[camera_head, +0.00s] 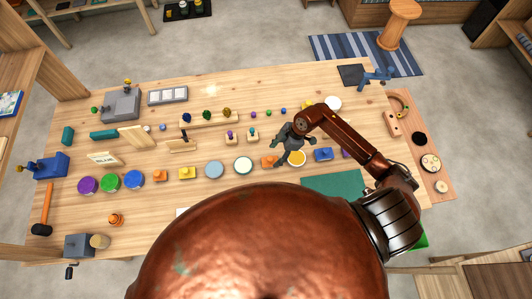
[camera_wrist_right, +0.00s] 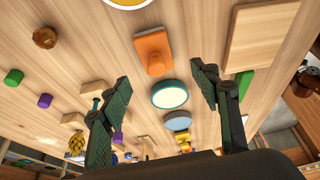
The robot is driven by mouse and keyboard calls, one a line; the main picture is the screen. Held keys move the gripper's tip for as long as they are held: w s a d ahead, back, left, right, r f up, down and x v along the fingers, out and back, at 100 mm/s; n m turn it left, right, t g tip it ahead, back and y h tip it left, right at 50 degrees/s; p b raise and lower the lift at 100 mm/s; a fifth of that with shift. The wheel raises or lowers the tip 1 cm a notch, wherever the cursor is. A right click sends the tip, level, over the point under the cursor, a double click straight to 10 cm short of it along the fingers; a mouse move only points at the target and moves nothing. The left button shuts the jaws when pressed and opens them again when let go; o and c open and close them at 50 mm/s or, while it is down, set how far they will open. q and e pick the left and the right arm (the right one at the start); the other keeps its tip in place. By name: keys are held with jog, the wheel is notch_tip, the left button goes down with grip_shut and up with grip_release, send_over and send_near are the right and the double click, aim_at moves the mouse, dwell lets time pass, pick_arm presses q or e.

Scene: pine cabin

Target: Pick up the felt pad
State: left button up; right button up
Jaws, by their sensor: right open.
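No item is plainly marked as the felt pad. A flat dark green rectangle (camera_head: 333,186) lies near the table's front right. Flat round pieces stand in the front row: a plain blue-grey disc (camera_head: 214,169) and a pale disc with a teal rim (camera_head: 243,165). The right wrist view also shows the teal-rimmed disc (camera_wrist_right: 170,93) and the blue-grey disc (camera_wrist_right: 177,120). My right gripper (camera_head: 290,154) is over the table by the yellow-topped round piece (camera_head: 297,158). In the wrist view its fingers (camera_wrist_right: 160,76) are apart with nothing held. My left gripper is not in view.
An orange block (camera_wrist_right: 153,52) with a knob lies close to the gripper. A blue block (camera_head: 323,154) is to its right. Purple, green and blue round pieces stand at left. A grey machine (camera_head: 121,105) stands at back left. Bare wood lies between the rows.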

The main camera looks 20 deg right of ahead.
aim_at(272, 158)
jog(key=shift+x, duration=0.9)
jog(key=shift+w+p+x, duration=0.2)
jog(key=shift+p+x, duration=0.15)
jog(key=shift+x, duration=2.25)
jog(key=shift+d+f, duration=0.1)
jog(key=shift+d, duration=0.05)
jog(key=shift+c, duration=0.7)
jog(key=c, duration=1.1)
